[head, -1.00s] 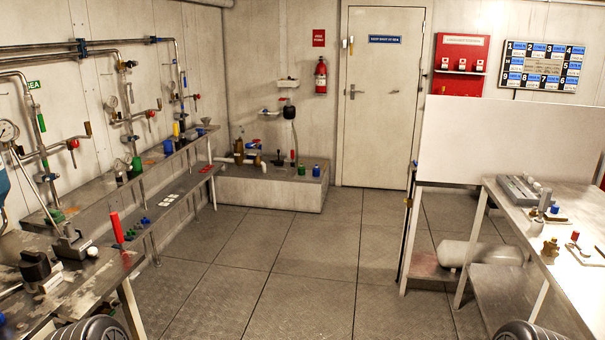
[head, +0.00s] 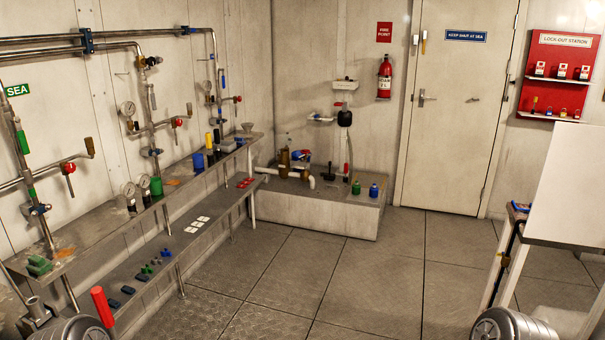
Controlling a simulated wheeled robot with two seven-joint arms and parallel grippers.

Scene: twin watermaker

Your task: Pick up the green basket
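No thing that is clearly a basket shows in the head view. A small green cup-shaped container (head: 156,186) stands on the upper shelf of the left wall bench, next to a pressure gauge; I cannot tell if it is the green basket. Green blocks (head: 39,266) lie at the near end of that shelf. A small green bottle (head: 356,187) stands on the low plinth at the back. Rounded grey parts of my arms show at the bottom left and bottom right edges. Neither of my grippers is in view.
The two-level metal bench (head: 190,185) runs along the left wall under pipes and valves. A low plinth (head: 310,212) stands at the back, left of the closed door (head: 456,110). A white panel (head: 570,185) and table stand at the right. The middle floor (head: 350,285) is clear.

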